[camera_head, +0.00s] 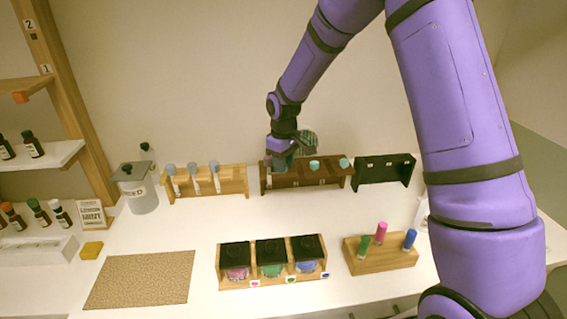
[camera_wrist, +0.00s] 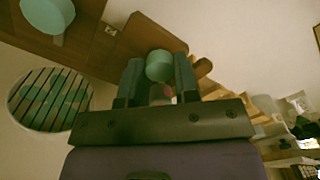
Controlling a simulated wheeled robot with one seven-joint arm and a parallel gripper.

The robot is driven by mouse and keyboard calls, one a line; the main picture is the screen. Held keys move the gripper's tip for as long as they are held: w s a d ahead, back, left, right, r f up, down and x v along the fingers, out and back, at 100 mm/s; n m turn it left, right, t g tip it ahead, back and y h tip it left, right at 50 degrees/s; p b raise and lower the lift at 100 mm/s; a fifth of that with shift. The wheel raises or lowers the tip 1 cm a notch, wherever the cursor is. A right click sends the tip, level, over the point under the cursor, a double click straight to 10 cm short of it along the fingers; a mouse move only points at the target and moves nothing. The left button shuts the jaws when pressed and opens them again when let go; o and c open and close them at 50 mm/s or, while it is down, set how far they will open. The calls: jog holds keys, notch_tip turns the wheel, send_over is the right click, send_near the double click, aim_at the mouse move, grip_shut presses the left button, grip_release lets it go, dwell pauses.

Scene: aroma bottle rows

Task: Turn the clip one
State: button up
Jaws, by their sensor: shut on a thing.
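My gripper (camera_head: 279,160) is at the left end of a brown wooden rack (camera_head: 303,184) at the back of the table. In the wrist view the fingers (camera_wrist: 158,78) are closed on a teal round-headed piece (camera_wrist: 159,65), one finger on each side. A small pink part shows just below it between the fingers. Two more teal heads, a middle one (camera_head: 314,165) and a right one (camera_head: 345,163), stand free along the same rack. Which piece is the clip is not clear from the frames. The rack's left end is partly hidden by my gripper.
A light wooden rack (camera_head: 236,182) with grey-headed pieces stands left, a black rack (camera_head: 384,171) right. A round slatted disc (camera_head: 309,141) is close behind my gripper. In front are black-lidded jars (camera_head: 271,254) and a block with coloured pegs (camera_head: 381,258). A brown mat (camera_head: 140,279) lies front left.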

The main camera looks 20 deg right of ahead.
jog(key=o, duration=0.9)
notch_tip(320, 180, up, 11)
jog(key=shift+f, duration=0.1)
dwell(0.4)
jog(key=s+d+r+m+t, duration=0.1)
jog(key=s+d+r+m, duration=0.1)
jog(key=s+r, duration=0.55)
jog(key=s+d+r+m+t, duration=0.1)
jog(key=s+d+r+t, duration=0.1)
jog(key=s+r, duration=0.55)
jog(key=s+d+m, duration=0.1)
jog(key=s, duration=0.6)
jog(key=s+d+m+t, duration=0.1)
jog(key=s, duration=0.6)
jog(key=s+d+m+t, duration=0.1)
jog(key=s+m, duration=0.1)
jog(key=s, duration=0.5)
